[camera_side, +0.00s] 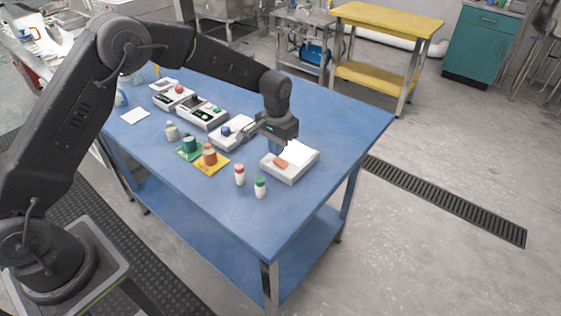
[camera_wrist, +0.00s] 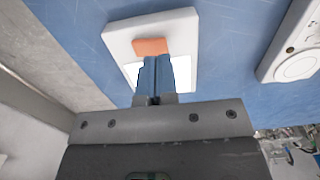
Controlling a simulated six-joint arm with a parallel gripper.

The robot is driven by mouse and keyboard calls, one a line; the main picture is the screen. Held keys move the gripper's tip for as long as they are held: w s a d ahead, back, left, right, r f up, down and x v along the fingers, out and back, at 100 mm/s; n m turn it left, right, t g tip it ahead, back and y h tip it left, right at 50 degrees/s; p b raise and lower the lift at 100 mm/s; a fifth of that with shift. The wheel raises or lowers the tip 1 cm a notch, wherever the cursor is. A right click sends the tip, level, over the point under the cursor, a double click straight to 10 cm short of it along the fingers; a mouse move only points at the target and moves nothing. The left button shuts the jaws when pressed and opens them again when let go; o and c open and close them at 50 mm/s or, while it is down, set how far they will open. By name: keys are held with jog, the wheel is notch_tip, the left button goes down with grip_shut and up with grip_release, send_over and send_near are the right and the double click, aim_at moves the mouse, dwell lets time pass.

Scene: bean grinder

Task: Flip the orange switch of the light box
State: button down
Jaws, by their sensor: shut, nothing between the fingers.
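The light box (camera_side: 290,162) is a white box near the right edge of the blue table, with a bright white panel on top. Its orange switch (camera_side: 281,163) sits beside the panel, on the side toward the front left. In the wrist view the light box (camera_wrist: 118,41) is at the top, and the orange switch (camera_wrist: 150,46) shows just beyond my fingertips. My gripper (camera_wrist: 155,60) is shut and empty, its blue fingers over the white panel and pointing at the switch. I cannot tell whether the fingertips touch the switch. The panel is partly hidden behind the fingers.
Left of the light box stand several white devices, one with a blue knob (camera_side: 226,131). A red-capped bottle (camera_side: 239,175) and a green-capped bottle (camera_side: 260,187) stand in front of it. Two jars are on a green mat and a yellow mat (camera_side: 213,168). The front right table top is clear.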

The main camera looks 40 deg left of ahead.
aim_at(278, 159)
jog(key=shift+f, duration=1.35)
dwell(0.6)
jog(key=shift+r, duration=3.6)
